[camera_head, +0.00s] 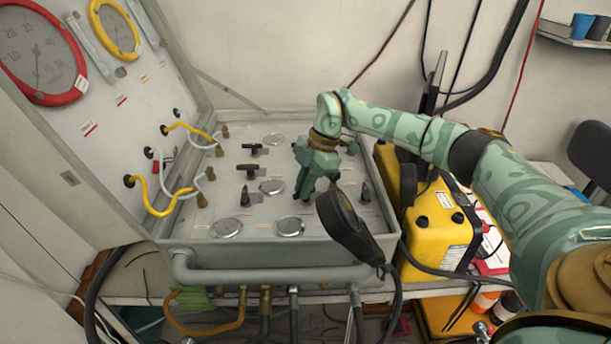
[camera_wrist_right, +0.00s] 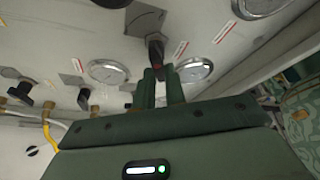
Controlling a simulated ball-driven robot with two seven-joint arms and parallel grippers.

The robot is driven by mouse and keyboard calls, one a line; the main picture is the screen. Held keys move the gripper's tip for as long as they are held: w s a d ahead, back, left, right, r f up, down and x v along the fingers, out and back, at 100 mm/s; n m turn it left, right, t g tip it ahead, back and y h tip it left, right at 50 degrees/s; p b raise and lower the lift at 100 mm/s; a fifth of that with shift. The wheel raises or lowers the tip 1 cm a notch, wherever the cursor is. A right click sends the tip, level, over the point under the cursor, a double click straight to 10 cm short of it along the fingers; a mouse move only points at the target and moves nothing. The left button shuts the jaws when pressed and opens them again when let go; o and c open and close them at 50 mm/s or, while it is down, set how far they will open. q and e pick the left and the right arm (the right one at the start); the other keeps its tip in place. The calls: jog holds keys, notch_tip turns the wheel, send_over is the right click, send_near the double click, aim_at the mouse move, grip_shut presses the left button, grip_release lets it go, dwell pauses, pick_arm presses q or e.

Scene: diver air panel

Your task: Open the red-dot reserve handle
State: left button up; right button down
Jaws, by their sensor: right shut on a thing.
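The air panel (camera_head: 200,228) is a grey open case with gauges and several black handles on its face. My right gripper (camera_head: 316,194) reaches down onto the middle-right of the panel. The handle appears roughly in line with the fingers. In the head view the gripper mostly hides this handle. My left gripper is not in view.
Other black handles stand nearby: one at the right (camera_head: 365,192), one at the left (camera_head: 245,196), and T-shaped ones behind (camera_head: 254,149). Round gauges (camera_head: 289,226) lie at the front. The open lid (camera_head: 90,130) rises at the left. Yellow cases (camera_head: 435,230) stand at the right.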

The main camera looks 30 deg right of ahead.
jog(key=n+g+p, duration=0.1)
jog(key=n, duration=0.1)
jog(key=shift+r+n, duration=0.2)
jog(key=shift+n, duration=0.2)
jog(key=n+g, duration=0.1)
jog(key=n, duration=0.1)
jog(key=shift+f+n, duration=0.1)
jog(key=shift+n, duration=0.3)
jog(key=n+g+h, duration=0.1)
jog(key=n, duration=0.1)
jog(key=shift+s+d+n, duration=0.1)
jog(key=shift+d+n, duration=0.05)
jog(key=shift+n, duration=0.15)
jog(key=shift+s+n+g+h+b, duration=0.1)
jog(key=shift+n+g+h+b, duration=0.35)
jog(key=shift+n, duration=1.05)
jog(key=shift+d, duration=0.1)
jog(key=c, duration=1.5)
grip_release()
jog(key=shift+o, duration=0.2)
